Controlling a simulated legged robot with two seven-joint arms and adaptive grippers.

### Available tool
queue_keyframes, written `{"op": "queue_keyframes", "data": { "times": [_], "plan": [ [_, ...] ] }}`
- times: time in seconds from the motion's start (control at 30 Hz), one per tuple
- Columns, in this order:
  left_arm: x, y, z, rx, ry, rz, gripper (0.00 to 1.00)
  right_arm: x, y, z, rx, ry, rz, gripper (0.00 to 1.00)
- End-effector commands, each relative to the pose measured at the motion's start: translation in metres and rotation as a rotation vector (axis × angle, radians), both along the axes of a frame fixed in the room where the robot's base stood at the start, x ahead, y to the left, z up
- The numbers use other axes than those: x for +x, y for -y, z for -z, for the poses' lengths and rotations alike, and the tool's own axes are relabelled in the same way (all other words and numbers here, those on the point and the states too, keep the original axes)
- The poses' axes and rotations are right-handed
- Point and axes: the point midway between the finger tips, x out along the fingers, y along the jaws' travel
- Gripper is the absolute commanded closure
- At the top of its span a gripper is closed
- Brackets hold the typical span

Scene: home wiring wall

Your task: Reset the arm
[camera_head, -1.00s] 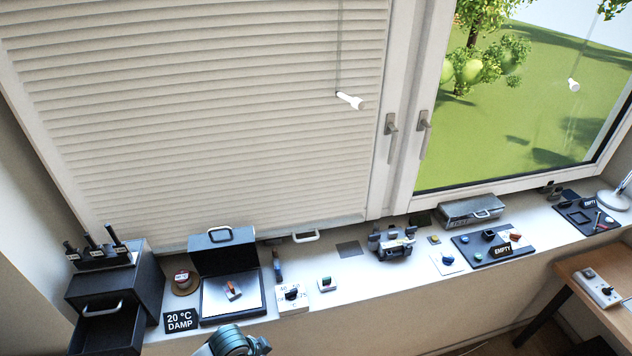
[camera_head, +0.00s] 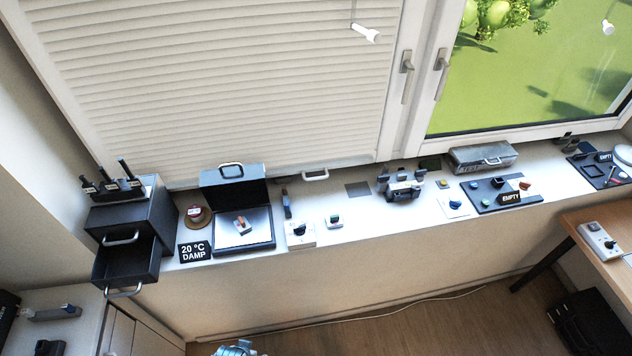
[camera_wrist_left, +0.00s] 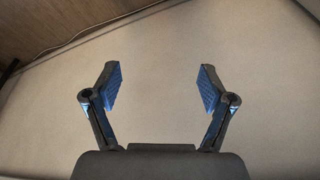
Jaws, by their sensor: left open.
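In the left wrist view my left gripper (camera_wrist_left: 159,88) is open, its two blue-padded fingers wide apart with nothing between them. A plain pale wall surface fills the view behind the fingers. In the head view only a small piece of my arm (camera_head: 234,348) shows at the bottom edge, below the sill and apart from everything on it. The left gripper's fingers do not show there. My right gripper is in neither view.
The white window sill (camera_head: 350,210) carries a dark cabinet with an open drawer (camera_head: 127,262), an open case (camera_head: 234,187), a "20 °C DAMP" sign (camera_head: 194,251) and several small devices. A wooden desk (camera_head: 600,225) stands at right. The floor (camera_head: 420,325) between is mostly clear.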

Motion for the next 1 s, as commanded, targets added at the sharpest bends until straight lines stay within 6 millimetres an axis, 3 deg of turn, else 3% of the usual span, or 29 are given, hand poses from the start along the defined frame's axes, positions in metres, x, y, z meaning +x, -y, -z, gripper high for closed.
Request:
{"op": "queue_keyframes", "data": {
  "times": [0.27, 0.4, 0.5, 0.6, 0.8, 1.0],
  "plan": [
    [-0.014, 0.000, 0.132, 0.003, -0.059, 0.011, 0.17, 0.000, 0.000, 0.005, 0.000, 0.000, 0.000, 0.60],
    [-0.050, -0.005, 0.220, 0.007, -0.100, 0.018, 0.17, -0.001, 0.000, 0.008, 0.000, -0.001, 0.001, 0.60],
    [-0.088, -0.010, 0.273, 0.010, -0.126, 0.025, 0.17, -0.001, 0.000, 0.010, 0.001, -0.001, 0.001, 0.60],
    [-0.130, -0.017, 0.312, 0.013, -0.150, 0.030, 0.17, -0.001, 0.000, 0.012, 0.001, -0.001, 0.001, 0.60],
    [-0.191, -0.029, 0.348, 0.019, -0.179, 0.038, 0.17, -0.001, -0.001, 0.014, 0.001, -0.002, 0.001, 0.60],
    [-0.209, -0.033, 0.354, 0.020, -0.185, 0.041, 0.17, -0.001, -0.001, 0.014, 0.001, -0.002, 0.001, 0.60]
  ]
}}
